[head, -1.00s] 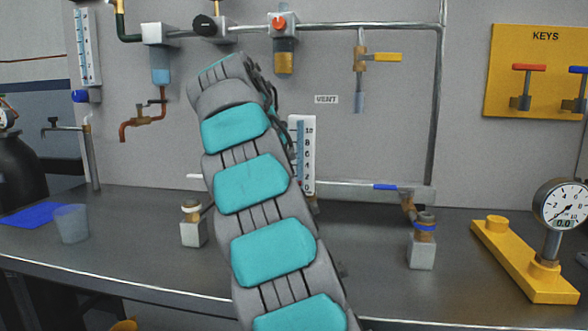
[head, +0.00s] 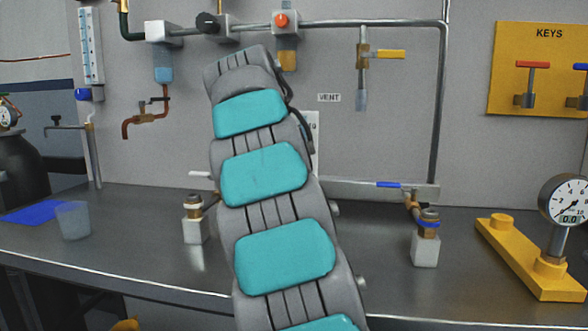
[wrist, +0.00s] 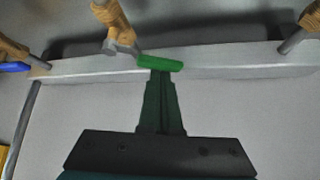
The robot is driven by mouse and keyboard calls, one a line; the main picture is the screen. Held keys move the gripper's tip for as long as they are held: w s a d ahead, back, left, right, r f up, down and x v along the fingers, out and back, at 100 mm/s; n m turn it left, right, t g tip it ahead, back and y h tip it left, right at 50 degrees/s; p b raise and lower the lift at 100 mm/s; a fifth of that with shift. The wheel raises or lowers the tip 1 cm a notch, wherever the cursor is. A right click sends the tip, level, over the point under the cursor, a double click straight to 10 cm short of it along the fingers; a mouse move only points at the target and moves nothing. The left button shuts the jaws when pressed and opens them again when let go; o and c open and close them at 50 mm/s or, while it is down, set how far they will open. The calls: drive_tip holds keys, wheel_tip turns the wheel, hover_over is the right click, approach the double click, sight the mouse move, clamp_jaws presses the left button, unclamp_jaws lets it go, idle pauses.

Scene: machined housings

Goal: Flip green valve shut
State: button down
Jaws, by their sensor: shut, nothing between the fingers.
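The green valve handle (wrist: 160,63) shows in the wrist view, a short bar lying roughly along the pale rail (wrist: 90,67), next to a brass valve body (wrist: 112,18) with a grey stem. My gripper (wrist: 161,74) is shut and empty. Its fingertips are right at the green handle's lower edge in that view; whether they touch it I cannot tell. In the head view my arm stands in front of the rail and hides the green valve and the gripper.
A blue-handled valve (head: 388,184) sits on the rail to the right, above a brass fitting on a white block (head: 425,250). A yellow-handled valve (head: 390,54) hangs above. A pressure gauge (head: 565,200) stands at right. A translucent cup (head: 73,221) stands at left.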

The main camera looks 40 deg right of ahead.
drive_tip(key=shift+s+a+n+t+y+b, duration=0.15)
drive_tip(key=shift+a+n+t+y+b, duration=0.35)
drive_tip(key=shift+n, duration=0.5)
drive_tip(key=shift+s+a, duration=0.2)
drive_tip(key=shift+a, duration=0.3)
drive_tip(key=shift+s+a, duration=0.15)
drive_tip(key=shift+a, duration=0.05)
wheel_tip(320, 180, up, 8)
drive_tip(key=s+a+p, duration=0.1)
drive_tip(key=shift+s+a, duration=0.25)
drive_tip(key=shift+a, duration=0.1)
drive_tip(key=shift+a+f, duration=0.1)
drive_tip(key=shift+a, duration=0.05)
